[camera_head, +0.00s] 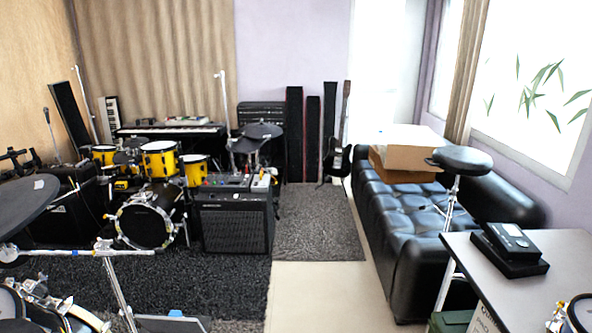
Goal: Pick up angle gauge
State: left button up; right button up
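I cannot pick out an angle gauge for certain. A small black device (510,238) with a light patch on its top lies on a flat black box (507,257) on the grey table (463,250) at the right. It is too small to tell whether this is the gauge. Neither of my grippers shows in the head view.
A black leather sofa (400,217) with a cardboard box (405,157) stands behind the table, beside a round black stool (462,160). Yellow drums (160,158), an amplifier (235,228) and stands fill the left. The pale floor (318,290) in the middle is clear.

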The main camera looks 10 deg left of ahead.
aim_at(124, 186)
jog(key=i+u, duration=0.1)
jog(key=i, duration=0.55)
jog(key=i+u, duration=0.1)
jog(key=i, duration=0.6)
jog(key=i+l+u, duration=0.15)
jog(key=i, duration=0.5)
jog(key=i+u, duration=0.65)
jog(key=i, duration=0.3)
jog(key=i+l+u, duration=0.2)
jog(key=i+u, duration=0.15)
jog(key=i+l+u, duration=0.35)
jog(key=i, duration=0.15)
jog(key=i+l+u, duration=0.1)
jog(key=i+u, duration=0.15)
jog(key=i+l+u, duration=0.25)
jog(key=i, duration=0.15)
jog(key=i+j+z, duration=0.15)
jog(key=z, duration=0.25)
jog(key=i+j+z, duration=0.15)
jog(key=z, duration=0.25)
jog(key=j+z, duration=0.4)
jog(key=i, duration=0.05)
